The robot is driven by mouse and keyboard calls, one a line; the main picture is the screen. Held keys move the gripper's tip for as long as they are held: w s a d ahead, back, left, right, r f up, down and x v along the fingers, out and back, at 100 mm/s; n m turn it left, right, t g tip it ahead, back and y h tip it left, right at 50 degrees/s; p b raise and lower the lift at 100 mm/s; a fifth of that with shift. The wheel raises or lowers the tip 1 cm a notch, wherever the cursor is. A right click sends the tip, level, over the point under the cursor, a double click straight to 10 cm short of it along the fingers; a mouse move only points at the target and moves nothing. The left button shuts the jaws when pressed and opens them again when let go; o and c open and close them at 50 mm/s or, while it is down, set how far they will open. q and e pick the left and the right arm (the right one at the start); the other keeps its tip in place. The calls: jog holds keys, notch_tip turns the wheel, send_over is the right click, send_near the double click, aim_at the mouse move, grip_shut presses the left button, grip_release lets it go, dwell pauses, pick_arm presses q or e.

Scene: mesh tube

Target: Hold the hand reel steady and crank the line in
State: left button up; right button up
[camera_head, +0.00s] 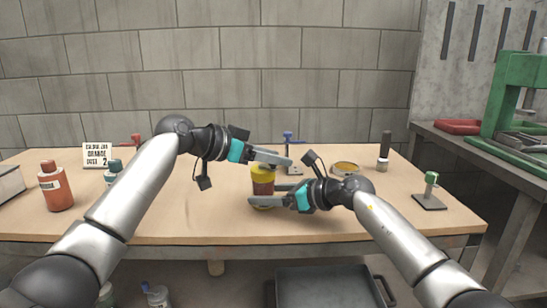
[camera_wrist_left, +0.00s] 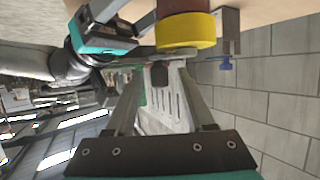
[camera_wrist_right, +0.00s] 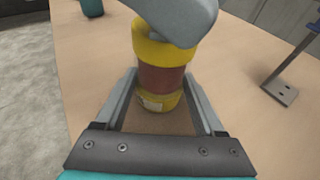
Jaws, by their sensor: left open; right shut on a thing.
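The hand reel (camera_head: 263,181), yellow at both ends with a dark red wound middle, stands upright near the table's middle. My right gripper (camera_head: 262,194) is shut on it from the right; the right wrist view shows the reel (camera_wrist_right: 162,78) between its fingers. My left gripper (camera_head: 287,161) is open just above the reel's top. In the left wrist view a small dark knob (camera_wrist_left: 160,73) lies between its open fingers, beside the yellow rim (camera_wrist_left: 186,32). The left gripper hides the reel's top in the right wrist view, so the crank is mostly hidden.
A blue-topped metal stand (camera_head: 290,140) is behind the reel. A round tin (camera_head: 345,168), a black-topped bottle (camera_head: 384,152) and a green-topped stand (camera_head: 430,190) are on the right. A red-brown bottle (camera_head: 56,188) and a sign card (camera_head: 97,155) are on the left. The front table area is clear.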

pick_arm(q)
jog(key=v, duration=1.2)
pick_arm(e)
jog(key=o, duration=1)
jog(key=shift+c, duration=0.2)
